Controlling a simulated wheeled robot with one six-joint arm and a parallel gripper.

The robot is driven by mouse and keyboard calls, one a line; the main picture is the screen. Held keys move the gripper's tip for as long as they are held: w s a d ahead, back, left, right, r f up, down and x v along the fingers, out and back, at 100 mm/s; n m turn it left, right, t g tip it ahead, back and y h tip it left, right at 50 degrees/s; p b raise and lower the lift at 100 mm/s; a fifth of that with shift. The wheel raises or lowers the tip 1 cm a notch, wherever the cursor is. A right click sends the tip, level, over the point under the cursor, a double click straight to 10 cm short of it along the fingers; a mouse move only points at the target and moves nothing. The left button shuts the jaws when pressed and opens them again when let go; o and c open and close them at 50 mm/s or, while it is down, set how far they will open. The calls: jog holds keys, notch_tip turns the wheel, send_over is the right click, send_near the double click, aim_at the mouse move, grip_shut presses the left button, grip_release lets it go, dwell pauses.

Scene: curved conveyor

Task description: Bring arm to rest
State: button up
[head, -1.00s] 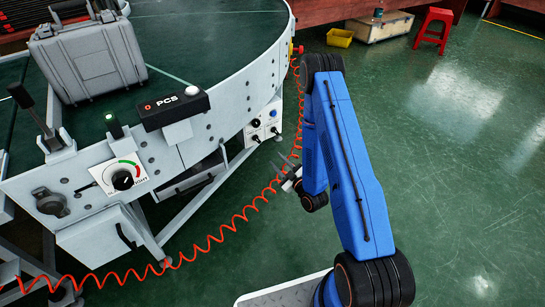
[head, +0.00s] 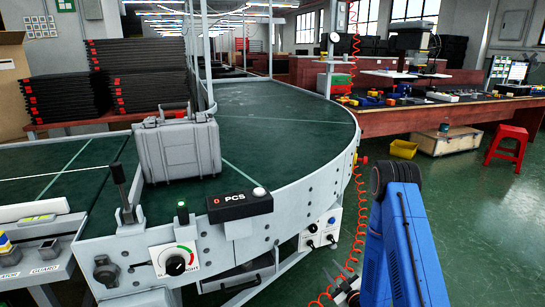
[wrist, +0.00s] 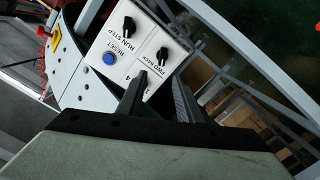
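My blue arm (head: 405,235) stands folded at the lower right in the head view, beside the curved conveyor. My gripper (head: 346,291) hangs low near the bottom edge there, partly cut off and partly hidden by the arm. In the wrist view my gripper (wrist: 160,78) shows two dark fingers apart with nothing between them. Beyond the fingers is a white control box (wrist: 128,52) with black knobs and a blue button.
The green conveyor (head: 285,105) carries a grey case (head: 180,148). A PCS box (head: 240,205) and a dial (head: 175,265) sit on its near side. A red coiled hose (head: 355,215) hangs beside the arm. A red stool (head: 507,147) stands right; green floor (head: 480,220) there is clear.

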jog(key=w+r+g+h, duration=0.1)
jog(key=w+r+g, duration=0.15)
jog(key=r, duration=0.45)
jog(key=s+d+r+m+g+h, duration=0.2)
jog(key=s+r, duration=0.2)
jog(key=r, duration=0.6)
jog(key=s+d+r+m+g+h, duration=0.2)
jog(key=s+r, duration=0.2)
jog(key=r, duration=0.5)
jog(key=s+r+m+g, duration=0.1)
jog(key=s+r, duration=0.3)
jog(key=s, duration=0.8)
jog(key=s+a+r+m+g, duration=0.1)
jog(key=s+r+m+g, duration=0.1)
jog(key=s, duration=1)
jog(key=s+a+r+m+g, duration=0.1)
jog(key=s+r, duration=0.5)
jog(key=s, duration=0.6)
jog(key=shift+r+m+g, duration=0.3)
jog(key=shift+m+g, duration=0.25)
jog(key=shift+m, duration=0.45)
